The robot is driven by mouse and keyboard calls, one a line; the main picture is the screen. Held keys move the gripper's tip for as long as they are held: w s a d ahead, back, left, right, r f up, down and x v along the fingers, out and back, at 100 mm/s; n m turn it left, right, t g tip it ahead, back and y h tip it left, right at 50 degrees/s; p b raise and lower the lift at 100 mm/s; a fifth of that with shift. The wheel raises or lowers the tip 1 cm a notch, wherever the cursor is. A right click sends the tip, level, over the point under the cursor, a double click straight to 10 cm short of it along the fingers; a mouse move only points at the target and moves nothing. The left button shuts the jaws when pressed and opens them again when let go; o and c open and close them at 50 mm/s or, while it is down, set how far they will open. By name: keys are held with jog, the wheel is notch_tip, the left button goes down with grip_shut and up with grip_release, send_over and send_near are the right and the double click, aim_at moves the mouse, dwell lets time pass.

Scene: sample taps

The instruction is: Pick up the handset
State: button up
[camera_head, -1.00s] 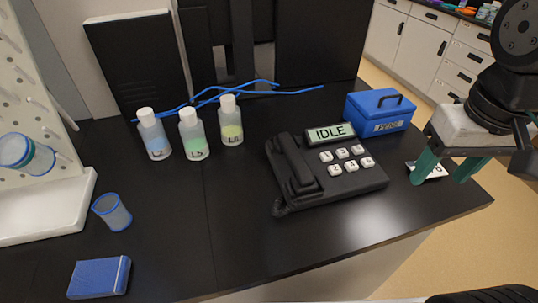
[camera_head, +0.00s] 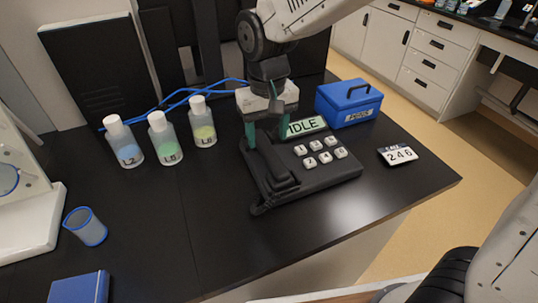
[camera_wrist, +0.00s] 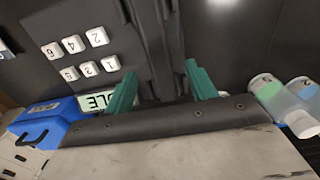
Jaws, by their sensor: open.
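The black handset (camera_head: 273,168) lies in its cradle on the left side of the black desk phone (camera_head: 318,178), whose display reads IDLE. In the wrist view the handset (camera_wrist: 158,45) runs up from between the green fingertips. My gripper (camera_head: 266,138) is above the far end of the handset, its green fingers apart and pointing down. In the wrist view my gripper (camera_wrist: 158,85) is open, with one finger on each side of the handset's line. I cannot tell whether the fingers touch it. Part of the display is hidden behind a finger.
Several capped bottles, including the green one (camera_head: 164,140), stand left of the phone. A blue case (camera_head: 348,104) is behind right, and a card reading 246 (camera_head: 399,155) lies to the right. Blue cables (camera_head: 165,109) run behind. A cup (camera_head: 86,227) is at left.

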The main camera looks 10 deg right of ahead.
aim_at(268, 150)
notch_tip(268, 150, down, 5)
jog(key=shift+s+f, duration=0.1)
jog(key=shift+f, duration=0.05)
jog(key=c, duration=1.2)
jog(key=shift+o, duration=0.2)
